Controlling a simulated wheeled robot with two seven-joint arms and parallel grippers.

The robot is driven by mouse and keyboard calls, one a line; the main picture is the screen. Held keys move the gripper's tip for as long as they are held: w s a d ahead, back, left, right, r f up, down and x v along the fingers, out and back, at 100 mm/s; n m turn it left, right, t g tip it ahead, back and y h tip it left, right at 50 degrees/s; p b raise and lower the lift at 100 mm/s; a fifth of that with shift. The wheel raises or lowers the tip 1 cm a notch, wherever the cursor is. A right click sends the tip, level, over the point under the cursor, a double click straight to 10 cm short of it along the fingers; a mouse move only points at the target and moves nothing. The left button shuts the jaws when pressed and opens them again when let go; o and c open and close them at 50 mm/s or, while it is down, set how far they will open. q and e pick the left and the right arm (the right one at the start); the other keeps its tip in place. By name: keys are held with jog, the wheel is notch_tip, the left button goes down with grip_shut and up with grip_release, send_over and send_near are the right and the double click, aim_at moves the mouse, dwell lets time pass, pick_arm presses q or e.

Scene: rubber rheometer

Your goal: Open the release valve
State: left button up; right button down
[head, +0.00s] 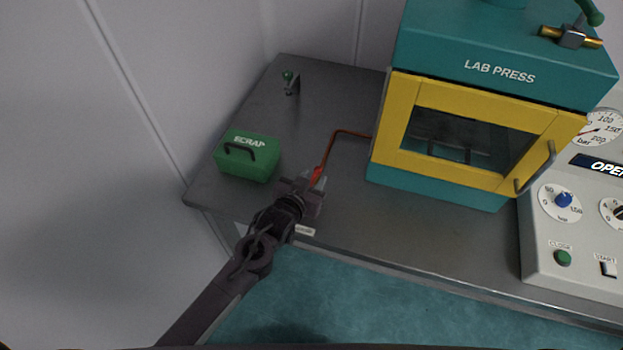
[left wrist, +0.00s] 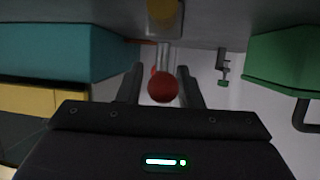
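A red handle (head: 318,175) shows at the end of a copper pipe (head: 345,134) that runs from the lab press; it appears to be the release valve's. My left gripper (head: 312,185) is right at this handle and hides much of the valve. In the left wrist view, a round red knob (left wrist: 163,87) lies between the two fingers of the left gripper (left wrist: 160,82). The fingers stand apart, with a gap visible on each side of the knob. My right gripper is not in view.
The teal and yellow lab press (head: 494,71) stands to the right, its door shut. A green scrap box (head: 262,170) is close left of my gripper. A small green-knobbed fitting (head: 291,82) stands behind. The control panel (head: 540,245) is far right. The grey table (head: 420,225) is clear before the press.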

pick_arm(q)
grip_shut()
jog(key=shift+n+y, duration=0.4)
jog(key=shift+y, duration=0.1)
jog(key=shift+n+t+y, duration=0.3)
grip_release()
